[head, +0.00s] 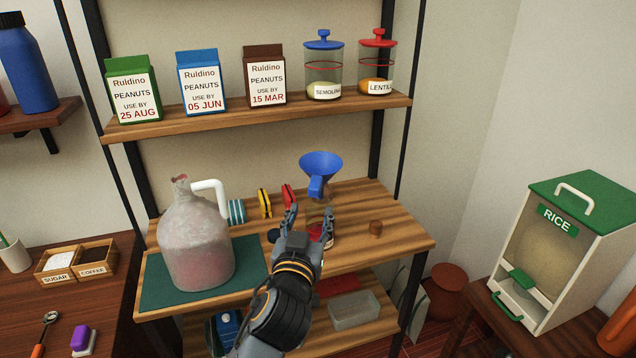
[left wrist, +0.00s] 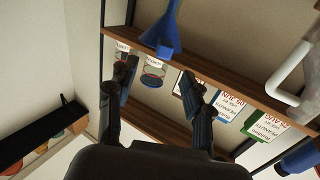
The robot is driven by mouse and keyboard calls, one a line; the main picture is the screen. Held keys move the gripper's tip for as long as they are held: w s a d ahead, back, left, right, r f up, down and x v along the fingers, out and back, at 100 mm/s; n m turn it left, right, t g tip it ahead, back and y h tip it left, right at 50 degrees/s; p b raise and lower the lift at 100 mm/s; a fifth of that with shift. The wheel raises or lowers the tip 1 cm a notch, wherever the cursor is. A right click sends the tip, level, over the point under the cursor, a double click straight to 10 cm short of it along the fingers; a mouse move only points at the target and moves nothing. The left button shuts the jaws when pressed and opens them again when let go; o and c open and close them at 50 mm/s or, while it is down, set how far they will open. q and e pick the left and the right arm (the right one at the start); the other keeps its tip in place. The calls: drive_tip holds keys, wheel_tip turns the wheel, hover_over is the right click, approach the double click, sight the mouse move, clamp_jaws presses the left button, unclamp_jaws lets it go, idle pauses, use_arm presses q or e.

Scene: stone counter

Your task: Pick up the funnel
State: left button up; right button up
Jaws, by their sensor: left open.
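The blue funnel (head: 320,163) stands wide mouth up above the middle shelf, with a blue handle-like part on its near side. It seems to rest on a clear vessel with a reddish label, mostly hidden behind my gripper. In the left wrist view the funnel (left wrist: 163,36) appears upside down, just beyond the fingertips. My left gripper (head: 309,220) is in front of and below the funnel, with its fingers apart and nothing between them. The fingers also show in the left wrist view (left wrist: 160,74). My right gripper is not in view.
A large cloudy jug (head: 196,245) with a white handle stands on a green mat (head: 152,292) left of my gripper. The upper shelf (head: 220,117) holds cartons and jars above the funnel.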

sight(313, 193)
use_arm(q)
drive_tip(key=w, duration=0.5)
drive_tip(key=shift+d+p, duration=0.35)
drive_tip(key=shift+w, duration=0.35)
drive_tip(key=shift+w+d, duration=0.1)
drive_tip(key=shift+w, duration=0.25)
drive_tip(key=shift+w+p, duration=0.3)
drive_tip(key=w+p, duration=0.1)
drive_tip(key=w, duration=0.2)
drive_tip(key=shift+w, duration=0.1)
drive_tip(key=shift+w+d+f, duration=0.1)
drive_tip(key=shift+w, duration=0.5)
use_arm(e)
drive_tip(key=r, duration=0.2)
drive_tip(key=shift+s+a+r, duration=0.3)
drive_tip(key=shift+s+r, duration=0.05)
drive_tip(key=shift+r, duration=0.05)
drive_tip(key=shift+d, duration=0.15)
use_arm(q)
clamp_jaws()
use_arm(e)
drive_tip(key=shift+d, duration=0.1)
